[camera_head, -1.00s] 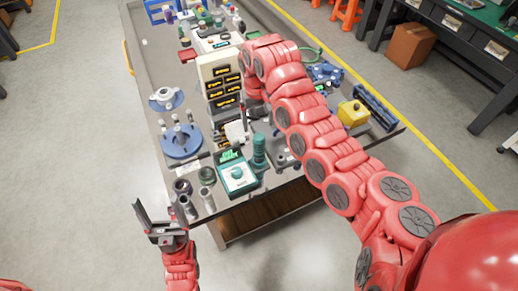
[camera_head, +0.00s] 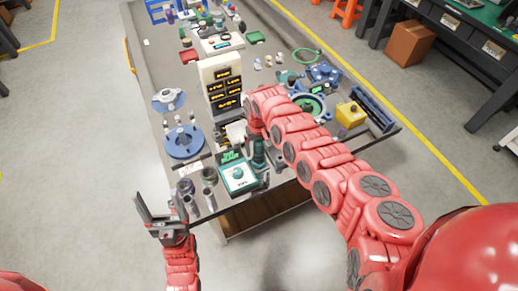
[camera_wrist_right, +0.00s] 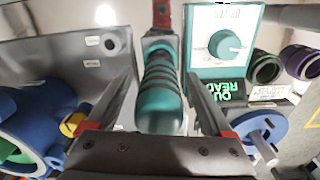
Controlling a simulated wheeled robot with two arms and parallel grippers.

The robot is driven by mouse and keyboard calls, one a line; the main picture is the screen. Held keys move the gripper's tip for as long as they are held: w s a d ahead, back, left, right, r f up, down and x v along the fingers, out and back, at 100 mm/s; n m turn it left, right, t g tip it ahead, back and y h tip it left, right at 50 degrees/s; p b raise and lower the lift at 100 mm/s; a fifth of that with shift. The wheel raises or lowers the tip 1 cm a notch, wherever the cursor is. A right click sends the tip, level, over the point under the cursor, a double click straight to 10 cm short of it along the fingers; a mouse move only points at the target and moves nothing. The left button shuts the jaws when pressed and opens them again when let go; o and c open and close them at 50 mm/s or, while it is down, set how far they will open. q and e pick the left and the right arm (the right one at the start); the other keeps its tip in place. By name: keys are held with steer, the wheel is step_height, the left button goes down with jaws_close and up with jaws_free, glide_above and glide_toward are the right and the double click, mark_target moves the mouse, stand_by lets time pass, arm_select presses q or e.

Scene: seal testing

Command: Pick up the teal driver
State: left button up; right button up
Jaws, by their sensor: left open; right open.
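The teal driver (camera_head: 259,153) stands by the table's near edge, beside the teal-and-white meter box. In the right wrist view the ribbed teal handle (camera_wrist_right: 160,98) lies between the two fingers of my right gripper (camera_wrist_right: 160,82). The fingers are open, with visible gaps on both sides of the handle. In the head view my right arm hides most of that gripper. My left gripper (camera_head: 163,212) is open and empty, off the table's near left corner.
The meter box (camera_head: 238,175) stands close beside the driver. A blue round fixture (camera_head: 184,143) and several small cylinders are to its left. A cream display tower (camera_head: 222,84) rises behind. A yellow block (camera_head: 351,114) sits at the right. The floor left of the table is clear.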

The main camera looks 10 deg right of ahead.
steer(key=shift+f, duration=0.25)
jaws_close()
steer(key=shift+r, duration=0.15)
stand_by(0.4)
